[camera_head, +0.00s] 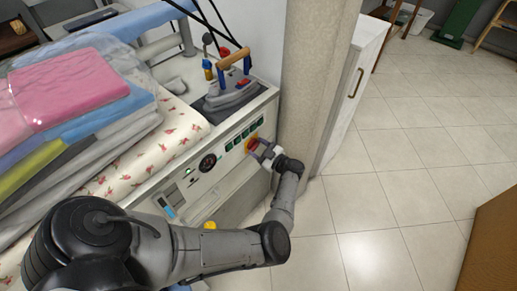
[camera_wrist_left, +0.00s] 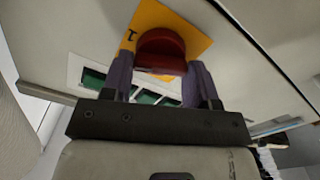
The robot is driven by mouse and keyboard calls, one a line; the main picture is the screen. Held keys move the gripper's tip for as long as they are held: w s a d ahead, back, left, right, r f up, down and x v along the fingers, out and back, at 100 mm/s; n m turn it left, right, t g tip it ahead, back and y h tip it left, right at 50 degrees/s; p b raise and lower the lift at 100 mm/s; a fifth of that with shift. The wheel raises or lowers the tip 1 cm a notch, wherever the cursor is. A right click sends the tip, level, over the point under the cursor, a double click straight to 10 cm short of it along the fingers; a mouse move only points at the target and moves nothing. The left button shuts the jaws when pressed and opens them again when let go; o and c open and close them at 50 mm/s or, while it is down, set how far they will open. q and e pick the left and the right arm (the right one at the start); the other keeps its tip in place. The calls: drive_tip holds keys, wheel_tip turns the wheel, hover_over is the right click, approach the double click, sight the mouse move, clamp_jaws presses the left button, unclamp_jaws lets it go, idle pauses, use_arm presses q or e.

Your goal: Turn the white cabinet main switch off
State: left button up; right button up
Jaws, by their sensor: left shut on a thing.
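The main switch is a red knob on a yellow plate, set on the front panel of the white cabinet (camera_head: 225,160). In the left wrist view the red knob (camera_wrist_left: 161,48) sits between my finger pads, with the yellow plate (camera_wrist_left: 181,22) behind it. My left gripper (camera_head: 262,151) reaches the panel from the front right and is shut on the knob. It also shows in the left wrist view (camera_wrist_left: 158,82). In the head view the fingers cover part of the switch. A "1" mark shows on the plate beside the knob. My right gripper is in neither view.
Green buttons (camera_head: 237,139) and a round gauge (camera_head: 207,163) are on the same panel. An iron (camera_head: 233,82) stands on the cabinet top. Folded clothes (camera_head: 75,90) lie at the left. A beige column (camera_head: 310,80) stands close to the right of the gripper.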

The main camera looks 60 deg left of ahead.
use_arm(q)
drive_tip(key=n+b, duration=0.1)
drive_tip(key=n, duration=0.2)
drive_tip(key=shift+n, duration=0.4)
drive_tip(key=n+b, duration=0.1)
drive_tip(key=n, duration=0.2)
drive_tip(key=shift+f+n, duration=0.15)
drive_tip(key=shift+n, duration=0.15)
drive_tip(key=n+b, duration=0.2)
drive_tip(key=n, duration=0.2)
drive_tip(key=shift+s+n, duration=0.1)
drive_tip(key=shift+n, duration=0.2)
drive_tip(key=shift+n+b, duration=0.5)
drive_tip(key=shift+n, duration=0.4)
drive_tip(key=o, duration=0.9)
drive_tip(key=shift+o, duration=0.2)
drive_tip(key=shift+d, duration=0.15)
